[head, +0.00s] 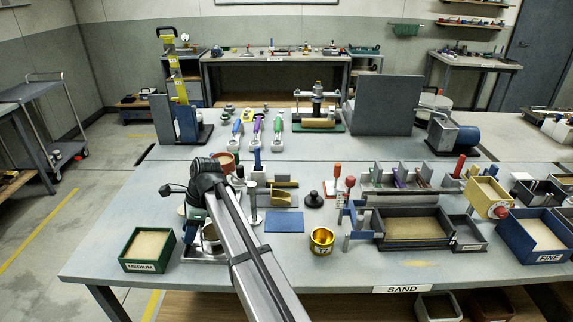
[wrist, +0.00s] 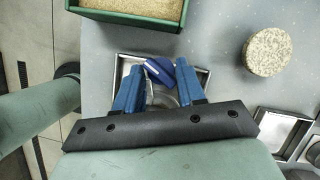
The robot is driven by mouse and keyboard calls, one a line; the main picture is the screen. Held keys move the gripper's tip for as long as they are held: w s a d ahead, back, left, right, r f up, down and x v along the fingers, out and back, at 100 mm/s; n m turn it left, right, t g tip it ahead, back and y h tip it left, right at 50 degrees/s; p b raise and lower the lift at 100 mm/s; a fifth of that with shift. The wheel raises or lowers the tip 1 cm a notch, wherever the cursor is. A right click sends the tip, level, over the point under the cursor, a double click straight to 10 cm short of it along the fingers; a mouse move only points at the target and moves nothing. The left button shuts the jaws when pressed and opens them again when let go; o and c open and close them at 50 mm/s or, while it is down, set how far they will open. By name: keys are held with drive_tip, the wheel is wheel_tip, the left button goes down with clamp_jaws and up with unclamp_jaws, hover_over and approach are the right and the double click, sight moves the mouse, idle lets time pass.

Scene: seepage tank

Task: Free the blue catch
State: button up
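In the wrist view, a small dark blue piece (wrist: 158,70) with a pale stripe sits tilted between the fingertips of my gripper (wrist: 159,75). I take it for the blue catch, but cannot be sure. The two blue fingers stand apart on either side of it, with what look like narrow gaps, so my gripper looks open. The piece is above a silver square tray (wrist: 203,74), which also shows in the head view (head: 190,256). What the piece is fixed to is hidden below the fingers. In the head view my arm mostly covers the gripper, and the blue piece cannot be made out.
A green box of sand labelled MEDIUM (head: 147,250) stands close left of the tray. A gold cup (head: 322,241) and a flat blue plate (head: 284,222) lie to the right. A round speckled disc (wrist: 267,51) is to the right in the wrist view. Sand bins crowd the right side.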

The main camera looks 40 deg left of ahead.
drive_tip(key=m, duration=0.1)
drive_tip(key=m+y, duration=0.1)
drive_tip(key=m, duration=0.1)
drive_tip(key=shift+s+d+m+t, duration=0.2)
drive_tip(key=shift+m+t, duration=0.1)
drive_tip(key=shift+t, duration=0.1)
drive_tip(key=v, duration=1.4)
drive_tip(key=w+d+r+t+y, duration=0.1)
drive_tip(key=w+d+t, duration=0.1)
drive_tip(key=w, duration=1)
drive_tip(key=w+d+r+t, duration=0.1)
drive_tip(key=w+d, duration=0.4)
drive_tip(key=w, duration=0.7)
drive_tip(key=shift+d+t+y, duration=0.15)
drive_tip(key=shift+t+y, duration=0.25)
drive_tip(key=shift+t, duration=0.4)
